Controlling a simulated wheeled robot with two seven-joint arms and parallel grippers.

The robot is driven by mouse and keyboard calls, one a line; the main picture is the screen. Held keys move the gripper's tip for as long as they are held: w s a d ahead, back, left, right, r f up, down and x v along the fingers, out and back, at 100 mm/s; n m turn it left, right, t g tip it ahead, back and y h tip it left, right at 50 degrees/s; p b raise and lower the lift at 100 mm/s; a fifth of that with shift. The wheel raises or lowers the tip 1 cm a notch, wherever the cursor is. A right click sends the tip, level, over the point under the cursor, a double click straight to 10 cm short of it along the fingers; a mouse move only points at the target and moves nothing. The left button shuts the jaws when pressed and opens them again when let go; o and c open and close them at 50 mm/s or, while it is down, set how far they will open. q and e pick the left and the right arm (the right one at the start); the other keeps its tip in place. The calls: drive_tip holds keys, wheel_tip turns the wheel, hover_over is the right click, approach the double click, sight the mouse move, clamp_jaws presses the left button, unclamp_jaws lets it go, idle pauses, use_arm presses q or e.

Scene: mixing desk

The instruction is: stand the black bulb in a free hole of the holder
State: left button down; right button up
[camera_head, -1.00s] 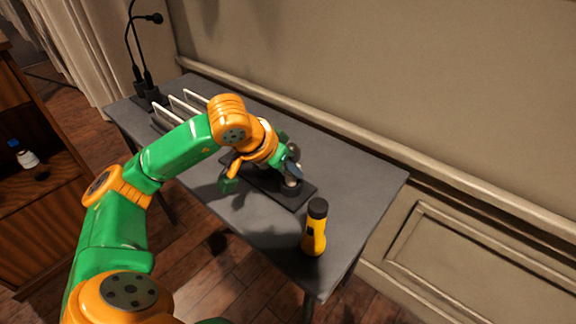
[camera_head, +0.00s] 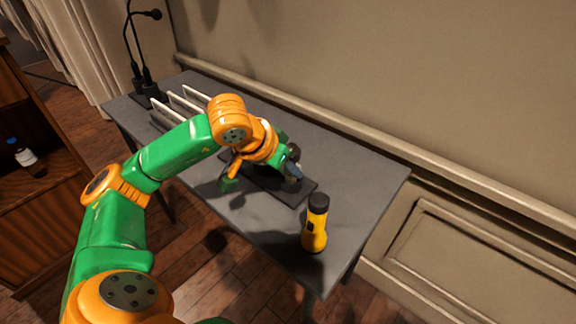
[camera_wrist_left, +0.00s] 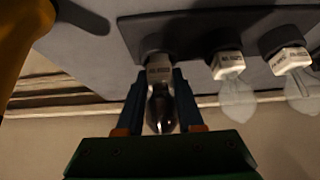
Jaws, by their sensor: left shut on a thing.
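My left gripper (camera_wrist_left: 160,95) is shut on the black bulb (camera_wrist_left: 160,110) in the left wrist view. The bulb has dark glass and a pale square base between the fingertips. Its base end is at a dark round hole of the black holder (camera_wrist_left: 190,22); I cannot tell whether it is inside or just above. The right gripper is not in view.
A yellow flashlight (camera_head: 314,232) with a black top stands at the front right of the grey table (camera_head: 360,185). A white rack (camera_head: 163,108) and a black device with cables (camera_head: 146,90) are at the back left. The table's right part is clear.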

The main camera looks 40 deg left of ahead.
use_arm(q)
drive_tip(key=shift+f, duration=0.3)
drive_tip(key=shift+c, duration=2.3)
unclamp_jaws()
drive_tip(key=shift+r, duration=0.1)
drive_tip(key=v, duration=0.7)
